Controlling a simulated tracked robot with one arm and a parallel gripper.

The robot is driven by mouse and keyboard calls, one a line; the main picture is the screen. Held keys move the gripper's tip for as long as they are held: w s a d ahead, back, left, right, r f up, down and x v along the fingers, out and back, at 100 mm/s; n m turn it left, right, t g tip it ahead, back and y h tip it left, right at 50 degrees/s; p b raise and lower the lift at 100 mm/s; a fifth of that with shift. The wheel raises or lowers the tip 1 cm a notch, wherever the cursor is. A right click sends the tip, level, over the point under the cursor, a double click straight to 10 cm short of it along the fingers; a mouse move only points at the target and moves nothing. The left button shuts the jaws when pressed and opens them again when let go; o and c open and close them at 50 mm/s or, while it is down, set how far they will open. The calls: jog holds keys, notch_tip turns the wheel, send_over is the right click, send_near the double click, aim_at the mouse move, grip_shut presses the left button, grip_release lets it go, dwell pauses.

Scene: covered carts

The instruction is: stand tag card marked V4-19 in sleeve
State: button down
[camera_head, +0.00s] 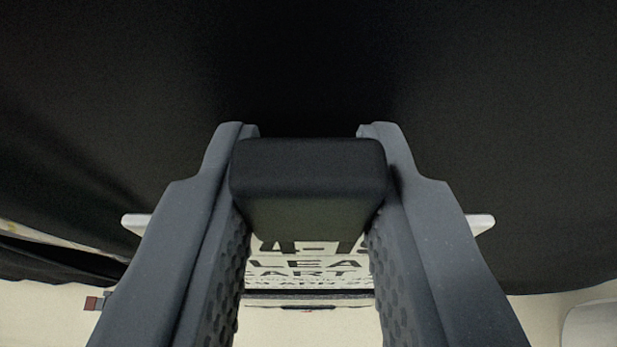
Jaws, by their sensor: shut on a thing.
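My gripper (308,160) is shut on a black block-shaped grip, with one finger on each side of it. A white card (310,272) with black print shows below the grip, between the fingers. White ends, apparently of the same card, stick out left and right beyond the fingers. The fingers and grip hide the rest of the marking. I cannot make out a sleeve for certain; a dark strip (310,294) runs just below the print.
A black cloth cover (520,110) fills the top and both sides behind the gripper. Its folds hang at the left. A pale floor (50,320) shows below, with a small reddish-brown piece (95,303) at lower left and a pale rounded object (594,325) at lower right.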

aim_at(308, 274)
jog(key=shift+f+b, duration=2.05)
jog(key=shift+f, duration=2.65)
jog(key=c, duration=1.1)
grip_release()
jog(key=shift+s+r, duration=0.1)
jog(key=shift+s, duration=0.05)
jog(key=v, duration=1.3)
jog(key=shift+s+b, duration=0.2)
jog(key=shift+b, duration=0.15)
jog(key=shift+r, duration=0.1)
